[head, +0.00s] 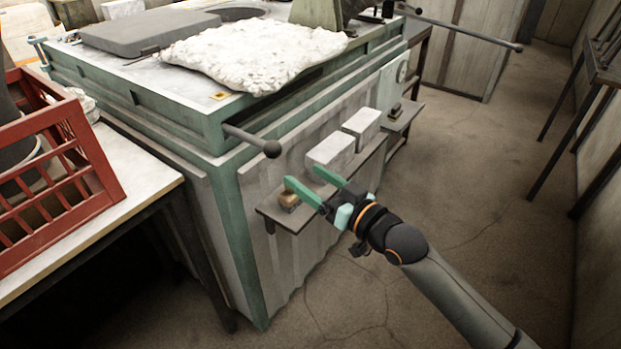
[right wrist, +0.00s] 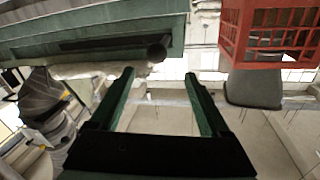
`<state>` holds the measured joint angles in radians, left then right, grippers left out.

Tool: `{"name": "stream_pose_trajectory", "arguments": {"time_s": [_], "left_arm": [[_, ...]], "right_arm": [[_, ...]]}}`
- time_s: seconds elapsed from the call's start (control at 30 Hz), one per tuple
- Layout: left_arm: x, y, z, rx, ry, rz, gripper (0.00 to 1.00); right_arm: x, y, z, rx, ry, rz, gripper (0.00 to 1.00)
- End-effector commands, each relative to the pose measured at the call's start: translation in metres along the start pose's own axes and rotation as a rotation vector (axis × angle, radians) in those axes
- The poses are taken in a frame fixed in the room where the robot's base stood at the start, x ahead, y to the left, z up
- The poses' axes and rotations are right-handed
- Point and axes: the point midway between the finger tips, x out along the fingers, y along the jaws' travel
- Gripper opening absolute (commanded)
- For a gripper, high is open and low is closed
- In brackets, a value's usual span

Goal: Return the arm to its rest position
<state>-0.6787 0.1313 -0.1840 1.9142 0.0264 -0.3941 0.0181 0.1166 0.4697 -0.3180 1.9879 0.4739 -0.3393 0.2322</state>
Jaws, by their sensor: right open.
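My right gripper (head: 308,182) is open, with its two green fingers apart and nothing between them. In the head view it is in front of the furnace-like cabinet (head: 215,215), over the small side shelf (head: 268,213). Its arm comes in from the lower right. In the right wrist view both green fingers (right wrist: 161,85) show, spread and empty. No ladle can be made out for certain. My left gripper is not in view.
Light blocks (head: 331,152) and a small brown block (head: 289,200) are on the side shelf near the gripper. A red crate (head: 85,180) stands on the left table (head: 150,172).

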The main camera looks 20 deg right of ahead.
Motion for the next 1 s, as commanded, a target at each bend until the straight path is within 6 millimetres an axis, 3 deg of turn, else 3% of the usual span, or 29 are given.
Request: {"name": "stream_pose_trajectory", "arguments": {"time_s": [0.27, 0.37, 0.47, 0.57, 0.7, 0.8, 0.9, 1.0], "left_arm": [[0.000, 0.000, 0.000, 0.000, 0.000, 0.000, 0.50], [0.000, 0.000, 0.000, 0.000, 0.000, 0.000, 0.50], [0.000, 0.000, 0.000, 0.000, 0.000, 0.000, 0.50], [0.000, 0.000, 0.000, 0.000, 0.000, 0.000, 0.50], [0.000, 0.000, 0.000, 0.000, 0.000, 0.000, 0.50], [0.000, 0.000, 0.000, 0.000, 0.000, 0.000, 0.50], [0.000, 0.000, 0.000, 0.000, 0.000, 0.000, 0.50], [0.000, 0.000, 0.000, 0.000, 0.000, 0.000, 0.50]], "right_arm": [[0.000, 0.000, 0.002, 0.001, -0.002, 0.001, 0.81], [-0.005, 0.001, 0.020, 0.007, -0.029, 0.017, 0.81], [-0.020, 0.004, 0.063, 0.013, -0.098, 0.059, 0.81], [-0.048, 0.004, 0.124, 0.014, -0.204, 0.119, 0.81], [-0.105, -0.001, 0.209, 0.004, -0.377, 0.202, 0.81], [-0.150, -0.010, 0.259, -0.007, -0.498, 0.248, 0.81], [-0.189, -0.019, 0.294, -0.020, -0.597, 0.278, 0.81], [-0.216, -0.026, 0.315, -0.029, -0.662, 0.296, 0.81]]}}
